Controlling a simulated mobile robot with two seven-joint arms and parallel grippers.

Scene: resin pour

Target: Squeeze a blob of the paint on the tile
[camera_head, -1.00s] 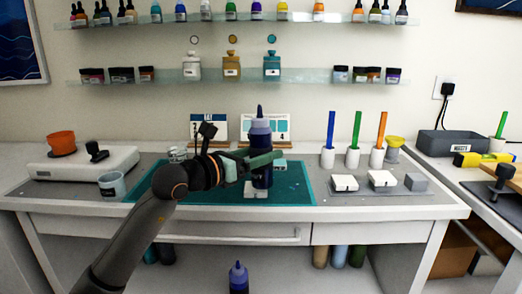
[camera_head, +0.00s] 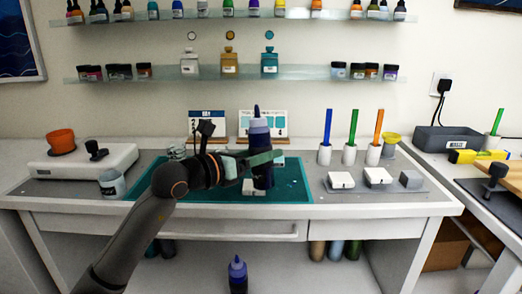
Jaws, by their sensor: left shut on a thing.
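My left gripper (camera_head: 264,159) is shut on a dark blue-purple paint bottle (camera_head: 262,175). The bottle is upright with its dark nozzle pointing up, over the teal mat (camera_head: 215,193). A small white tile (camera_head: 247,187) shows at the bottle's lower left, partly hidden by it. I cannot tell whether the bottle's base touches the mat or hangs just above it. No paint blob is visible on the part of the tile that shows. My right gripper is out of view.
A cup (camera_head: 111,184) stands left of the mat. White blocks (camera_head: 341,181) lie on a grey tray at the right, with colored sticks in white holders (camera_head: 349,154) behind. Cards (camera_head: 207,124) stand at the back. Another dark bottle (camera_head: 238,274) is below the table front.

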